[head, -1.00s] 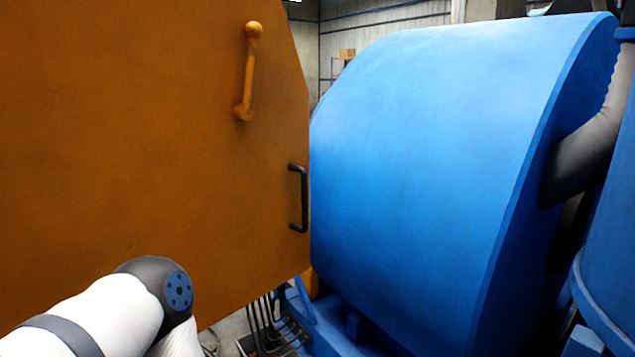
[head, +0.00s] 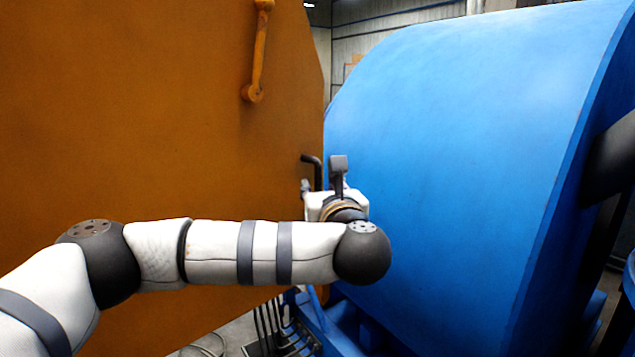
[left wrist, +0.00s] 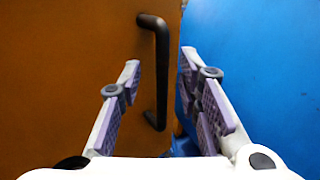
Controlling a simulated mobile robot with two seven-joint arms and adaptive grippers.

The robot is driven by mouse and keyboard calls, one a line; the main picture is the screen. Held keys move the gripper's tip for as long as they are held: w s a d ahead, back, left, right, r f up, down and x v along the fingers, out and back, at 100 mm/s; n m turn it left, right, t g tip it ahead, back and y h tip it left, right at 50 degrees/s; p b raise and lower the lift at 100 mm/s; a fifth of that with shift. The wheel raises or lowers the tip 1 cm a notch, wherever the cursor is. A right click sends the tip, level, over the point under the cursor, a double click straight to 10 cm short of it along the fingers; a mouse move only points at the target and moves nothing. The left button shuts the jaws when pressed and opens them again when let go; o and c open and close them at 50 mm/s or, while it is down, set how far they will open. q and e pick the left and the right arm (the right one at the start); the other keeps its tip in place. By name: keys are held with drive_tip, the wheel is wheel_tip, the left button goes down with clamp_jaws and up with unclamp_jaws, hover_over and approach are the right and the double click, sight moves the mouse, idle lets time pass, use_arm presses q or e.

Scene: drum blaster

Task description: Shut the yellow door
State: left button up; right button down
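The yellow door (head: 150,120), orange-yellow in the picture, fills the left of the head view and stands open beside the blue drum body. Its black bar handle (head: 313,165) is near the door's right edge, partly hidden by my left gripper (head: 322,182). In the left wrist view the black handle (left wrist: 160,75) stands upright between the two open, padded fingers of my left gripper (left wrist: 158,95). The fingers look apart from the handle; the exact depth is hard to tell. My right gripper is not in view.
The large blue drum (head: 450,150) fills the right side, close to the door's edge. A yellow-orange lever (head: 258,55) is fixed higher on the door. Dark bent rods (head: 280,325) stand low beneath the door's edge.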

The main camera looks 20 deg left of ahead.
sight(318, 183)
use_arm(q)
drive_tip(key=x, duration=0.3)
drive_tip(key=shift+w+a, duration=0.15)
drive_tip(key=shift+w, duration=0.25)
clamp_jaws()
